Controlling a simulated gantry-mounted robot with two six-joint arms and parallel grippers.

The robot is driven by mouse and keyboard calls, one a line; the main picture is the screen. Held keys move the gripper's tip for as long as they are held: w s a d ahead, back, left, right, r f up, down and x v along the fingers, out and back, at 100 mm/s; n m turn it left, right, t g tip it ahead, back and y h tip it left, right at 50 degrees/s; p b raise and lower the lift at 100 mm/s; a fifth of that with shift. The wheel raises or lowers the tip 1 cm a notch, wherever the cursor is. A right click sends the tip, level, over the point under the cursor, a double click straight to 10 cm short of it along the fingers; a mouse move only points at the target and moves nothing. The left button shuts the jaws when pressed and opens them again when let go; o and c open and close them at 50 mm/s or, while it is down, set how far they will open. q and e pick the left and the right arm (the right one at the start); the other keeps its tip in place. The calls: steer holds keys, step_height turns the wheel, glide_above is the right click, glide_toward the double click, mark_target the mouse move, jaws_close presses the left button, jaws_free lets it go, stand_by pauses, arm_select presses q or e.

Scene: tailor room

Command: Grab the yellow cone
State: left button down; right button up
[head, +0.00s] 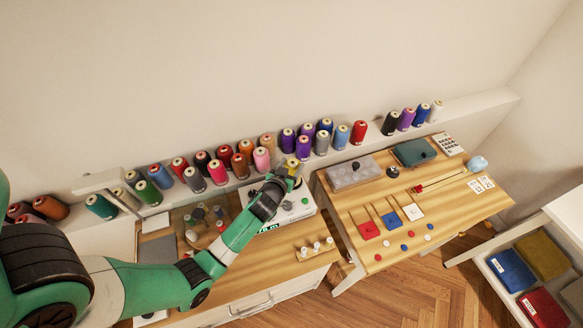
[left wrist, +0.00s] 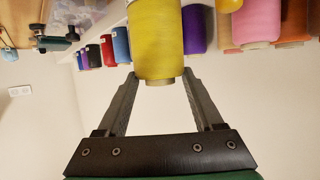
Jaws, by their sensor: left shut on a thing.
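The yellow cone (left wrist: 157,38) is a spool of yellow thread. It sits between the two fingers of my left gripper (left wrist: 160,85) in the left wrist view, and the fingers are shut on it. In the head view my left gripper (head: 285,178) reaches to the front of the shelf, above the white device on the left table. The yellow cone (head: 293,164) shows there at the gripper's tip, partly hidden by the gripper. My right gripper is not in view.
A long white shelf (head: 470,106) carries a row of coloured thread cones, with a pink cone (head: 262,160) and purple cones close to the gripper. A white device (head: 299,209) lies below. The right table (head: 440,203) holds coloured squares, buttons and a grey block.

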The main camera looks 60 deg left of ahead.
arm_select(q)
step_height(320, 180, up, 18)
steer(key=p, duration=0.7)
steer(key=shift+f, duration=0.25)
